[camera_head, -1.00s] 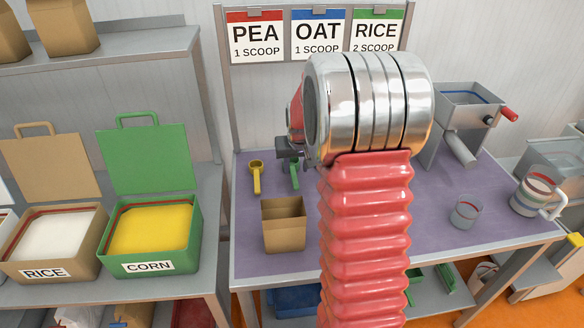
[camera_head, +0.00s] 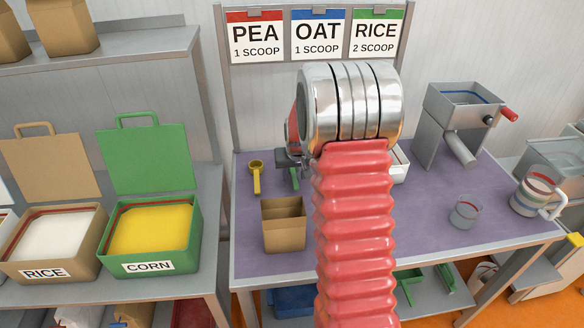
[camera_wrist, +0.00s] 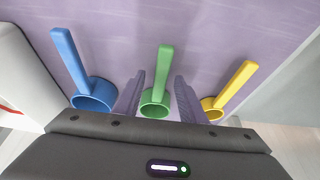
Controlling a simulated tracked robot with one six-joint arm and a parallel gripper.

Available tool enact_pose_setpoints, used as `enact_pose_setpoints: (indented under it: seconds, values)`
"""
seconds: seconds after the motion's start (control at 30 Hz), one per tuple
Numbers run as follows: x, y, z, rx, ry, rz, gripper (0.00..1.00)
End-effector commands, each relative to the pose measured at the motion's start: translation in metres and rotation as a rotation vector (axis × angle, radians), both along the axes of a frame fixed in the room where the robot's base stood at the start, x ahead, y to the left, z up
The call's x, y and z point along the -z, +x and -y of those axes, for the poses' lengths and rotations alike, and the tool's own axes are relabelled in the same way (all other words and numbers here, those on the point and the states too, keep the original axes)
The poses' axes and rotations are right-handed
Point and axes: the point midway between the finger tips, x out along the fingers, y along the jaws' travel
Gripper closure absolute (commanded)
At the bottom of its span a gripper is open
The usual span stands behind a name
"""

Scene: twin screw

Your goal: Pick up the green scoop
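The green scoop (camera_wrist: 158,90) lies on the purple table top (camera_wrist: 220,28) in the wrist view, its cup nearest me and its handle pointing away. My gripper (camera_wrist: 158,85) is open, with one dark finger on each side of the green scoop and a gap to it on both sides. In the head view my gripper (camera_head: 290,160) is at the back of the table, and only a bit of the green scoop's handle (camera_head: 295,179) shows below it. I cannot tell how high the fingers are above the table.
A blue scoop (camera_wrist: 80,75) lies to the left and a yellow scoop (camera_wrist: 230,90) to the right, both close to the fingers. A brown open box (camera_head: 284,228) stands in front. A grey mill (camera_head: 455,125), a clear cup (camera_head: 465,213) and a jug (camera_head: 535,196) stand at the right.

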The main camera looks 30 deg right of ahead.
Motion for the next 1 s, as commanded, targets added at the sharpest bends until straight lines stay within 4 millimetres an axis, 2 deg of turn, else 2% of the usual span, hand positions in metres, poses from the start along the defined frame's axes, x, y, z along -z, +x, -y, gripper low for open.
enact_pose_setpoints:
  seconds: [0.1,0.23,1.0]
  values:
    - [0.012,0.004,0.002,0.000,0.001,-0.002,0.62]
    - [0.018,0.006,0.003,0.000,0.000,-0.001,0.62]
    - [0.019,0.007,0.002,-0.001,0.001,-0.001,0.62]
